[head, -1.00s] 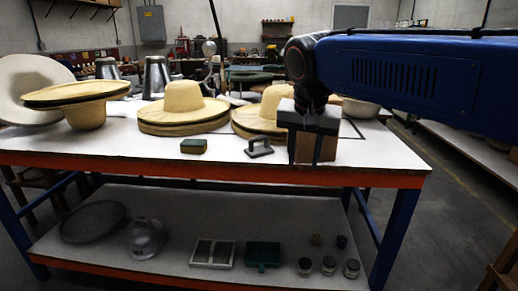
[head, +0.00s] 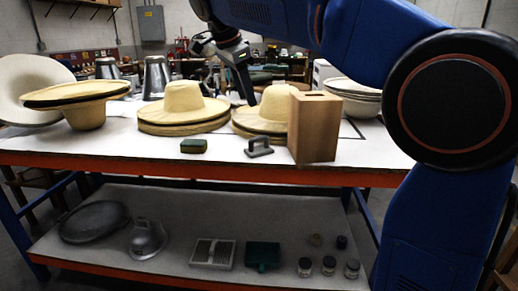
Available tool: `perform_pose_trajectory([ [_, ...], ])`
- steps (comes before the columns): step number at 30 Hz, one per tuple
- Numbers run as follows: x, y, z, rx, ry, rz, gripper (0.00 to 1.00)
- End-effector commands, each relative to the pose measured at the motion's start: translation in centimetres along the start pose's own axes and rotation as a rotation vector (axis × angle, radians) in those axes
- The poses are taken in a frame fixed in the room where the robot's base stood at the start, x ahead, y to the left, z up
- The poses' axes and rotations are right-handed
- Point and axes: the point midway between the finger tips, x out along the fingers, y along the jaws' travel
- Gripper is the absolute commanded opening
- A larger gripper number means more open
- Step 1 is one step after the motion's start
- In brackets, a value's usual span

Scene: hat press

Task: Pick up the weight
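A small dark grey block with an arched handle (head: 258,148), which looks like the weight, sits upright on the white tabletop near its front edge. It is between a green block and a tall brown box. My gripper (head: 246,100) is up and behind it, in front of the background, above the gap between two straw hats. It is apart from the grey block. One dark finger shows clearly, pointing down; the other is not clear, so its opening cannot be judged. I see nothing held in it.
The brown box (head: 313,128) stands just right of the grey block. A green block (head: 193,146) lies to its left. Straw hats (head: 184,107) stand behind, and bowls (head: 352,97) at the right. The white table (head: 90,145) is clear along its front left.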

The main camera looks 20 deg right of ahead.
Motion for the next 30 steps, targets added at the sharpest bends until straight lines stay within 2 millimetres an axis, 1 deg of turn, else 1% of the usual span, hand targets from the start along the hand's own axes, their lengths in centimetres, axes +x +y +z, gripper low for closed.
perform_pose_trajectory([
  [3,2.1,0.1,-0.1,0.000,0.001,0.003,0.36],
  [15,9.0,0.2,0.0,-0.001,0.000,0.003,0.36],
  [19,10.4,0.1,0.0,-0.001,0.000,0.002,0.36],
  [26,11.7,0.1,0.2,-0.002,0.000,0.002,0.36],
  [30,13.6,0.2,0.7,-0.002,0.000,0.003,0.36],
])
